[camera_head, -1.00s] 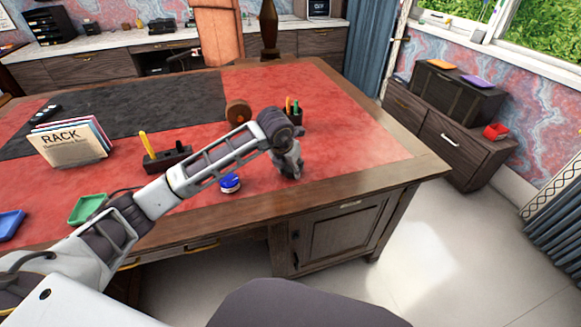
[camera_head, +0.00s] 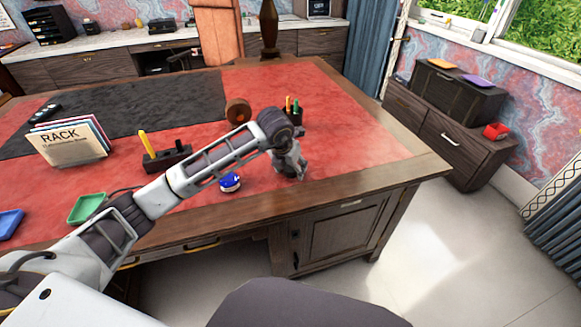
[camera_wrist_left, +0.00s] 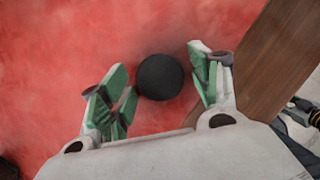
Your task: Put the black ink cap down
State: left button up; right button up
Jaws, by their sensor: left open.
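The black ink cap (camera_wrist_left: 160,77) shows in the left wrist view as a dark round piece on the red leather, between the fingertips of my left gripper (camera_wrist_left: 158,85). In the head view my left gripper (camera_head: 291,170) points down over the right part of the desk, and the cap cannot be made out there. My right gripper is not in view.
A blue-topped ink pot (camera_head: 230,182) stands left of my gripper. A dark pen cup (camera_head: 293,114) and a brown round object (camera_head: 238,111) stand behind. A black holder (camera_head: 167,160) with a yellow item is further left. The desk's wooden edge (camera_head: 330,187) is close; red leather to the right is clear.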

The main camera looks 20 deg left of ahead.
pick_arm(q)
jog(key=shift+r, duration=0.15)
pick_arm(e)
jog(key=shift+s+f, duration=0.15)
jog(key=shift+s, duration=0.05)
pick_arm(q)
jog(key=shift+r, duration=0.15)
jog(key=p+v, duration=0.1)
jog(key=v, duration=1.1)
jog(key=shift+a+p, duration=0.1)
jog(key=shift+p, duration=0.2)
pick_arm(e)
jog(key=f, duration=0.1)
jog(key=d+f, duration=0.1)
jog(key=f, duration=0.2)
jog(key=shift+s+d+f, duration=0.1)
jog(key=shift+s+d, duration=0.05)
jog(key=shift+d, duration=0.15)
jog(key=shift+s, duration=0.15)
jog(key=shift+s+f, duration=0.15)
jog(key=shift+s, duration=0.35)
